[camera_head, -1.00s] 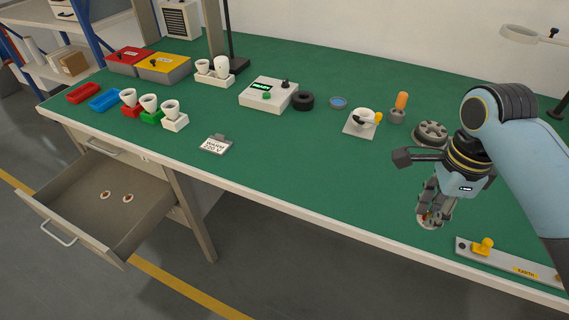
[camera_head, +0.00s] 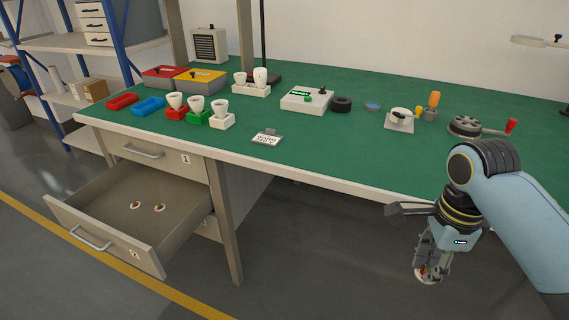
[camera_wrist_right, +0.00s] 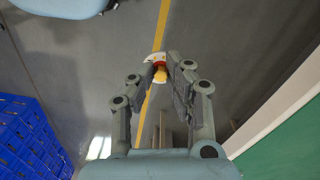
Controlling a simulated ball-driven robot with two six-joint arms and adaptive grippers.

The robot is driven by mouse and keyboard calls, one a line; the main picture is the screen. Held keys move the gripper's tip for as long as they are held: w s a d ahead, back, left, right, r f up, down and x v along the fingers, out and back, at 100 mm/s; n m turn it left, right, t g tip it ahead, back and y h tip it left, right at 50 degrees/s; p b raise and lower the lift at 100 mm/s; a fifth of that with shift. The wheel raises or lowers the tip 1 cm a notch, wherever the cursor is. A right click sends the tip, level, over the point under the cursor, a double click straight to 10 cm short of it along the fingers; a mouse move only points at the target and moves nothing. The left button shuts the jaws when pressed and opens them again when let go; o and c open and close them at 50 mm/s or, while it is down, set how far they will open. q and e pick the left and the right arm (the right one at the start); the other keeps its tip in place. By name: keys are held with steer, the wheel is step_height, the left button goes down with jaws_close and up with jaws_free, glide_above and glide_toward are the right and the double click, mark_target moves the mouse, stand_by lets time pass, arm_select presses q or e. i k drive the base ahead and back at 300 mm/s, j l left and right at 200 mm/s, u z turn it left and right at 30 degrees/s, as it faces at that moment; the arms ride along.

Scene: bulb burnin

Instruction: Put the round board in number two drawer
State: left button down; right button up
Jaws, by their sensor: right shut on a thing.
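My right gripper (camera_head: 430,270) is shut on a small round board (camera_head: 421,273), white with red and yellow parts. It holds the board in the air in front of the bench's front edge, over the floor. The right wrist view also shows the round board (camera_wrist_right: 157,58) between the fingertips, partly covered by them. The number two drawer (camera_head: 105,249) is pulled open at the left, with a "2" label on its front. Two small round white boards with reddish-brown centres (camera_head: 135,205) (camera_head: 159,208) lie apart on its floor. My left gripper is not in view.
The drawer marked 1 (camera_head: 143,151) above is shut. A bench leg (camera_head: 228,220) stands just right of the open drawer. The green bench top (camera_head: 330,150) holds cups, boxes and a tag (camera_head: 266,139). Blue crates (camera_wrist_right: 25,140) show in the right wrist view.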

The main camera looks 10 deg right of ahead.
mark_target(143, 212)
steer(key=i+j, duration=0.15)
steer(key=j, duration=0.3)
steer(key=i+j, duration=0.2)
steer(key=j, duration=0.25)
steer(key=i+j, duration=0.15)
steer(key=j, duration=0.25)
steer(key=i+j, duration=0.2)
steer(key=j, duration=0.25)
steer(key=i+j, duration=0.15)
steer(key=j, duration=0.3)
steer(key=i+j, duration=0.2)
steer(key=j, duration=0.25)
steer(key=i+j, duration=0.15)
steer(key=j, duration=0.3)
steer(key=i+j, duration=0.2)
steer(key=j, duration=0.25)
